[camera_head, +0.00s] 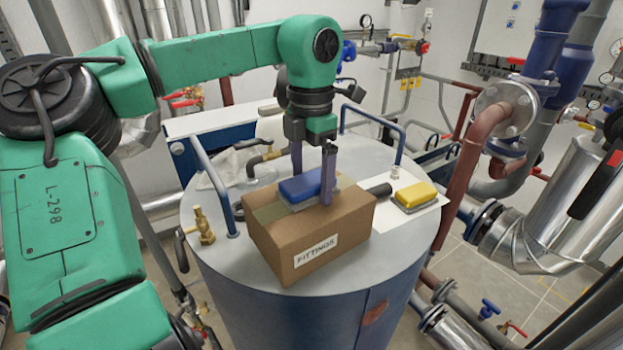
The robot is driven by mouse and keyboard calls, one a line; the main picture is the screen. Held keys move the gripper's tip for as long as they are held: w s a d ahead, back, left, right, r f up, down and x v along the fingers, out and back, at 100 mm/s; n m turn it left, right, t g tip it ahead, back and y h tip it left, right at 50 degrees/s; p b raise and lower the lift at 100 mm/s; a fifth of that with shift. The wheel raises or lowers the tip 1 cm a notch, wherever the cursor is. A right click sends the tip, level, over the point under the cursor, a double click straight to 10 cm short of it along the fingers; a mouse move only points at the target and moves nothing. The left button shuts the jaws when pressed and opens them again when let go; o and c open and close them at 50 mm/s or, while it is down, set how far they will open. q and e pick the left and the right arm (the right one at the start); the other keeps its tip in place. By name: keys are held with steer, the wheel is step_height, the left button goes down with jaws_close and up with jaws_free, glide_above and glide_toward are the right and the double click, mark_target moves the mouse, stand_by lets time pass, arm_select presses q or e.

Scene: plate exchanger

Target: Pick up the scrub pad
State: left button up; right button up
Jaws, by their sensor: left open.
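A blue pad with a grey underside (298,187), which looks like the scrub pad, lies on top of a cardboard box (275,240) labelled FITTINGS. My left gripper (312,187) points down over the box with its fingers open. One finger is on the near right side of the blue pad; the other is behind it, its tip hidden by the pad. I cannot tell whether either finger touches the pad. A similar yellow pad with a grey underside (416,195) lies to the right of the box. My right gripper is not in view.
The box stands on the round grey top of a blue tank (330,272). The yellow pad lies on a white sheet (400,222). A brass valve (203,226) and blue rails (213,185) rise from the tank top. Red and blue pipes (462,165) stand close at right.

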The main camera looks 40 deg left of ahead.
arm_select(q)
steer(key=shift+s+f, duration=0.25)
steer(key=shift+s+a, duration=0.15)
steer(key=shift+s, duration=0.15)
steer(key=shift+c, duration=0.6)
steer(key=c, duration=1.2)
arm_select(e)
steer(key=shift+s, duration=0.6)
arm_select(q)
steer(key=shift+o, duration=0.2)
steer(key=shift+w+r, duration=0.25)
steer(key=shift+r, duration=0.3)
step_height(320, 180, up, 11)
step_height(320, 180, up, 8)
steer(key=p, duration=0.4)
glide_above(309, 179)
steer(key=shift+s+a, duration=0.1)
steer(key=shift+s, duration=0.05)
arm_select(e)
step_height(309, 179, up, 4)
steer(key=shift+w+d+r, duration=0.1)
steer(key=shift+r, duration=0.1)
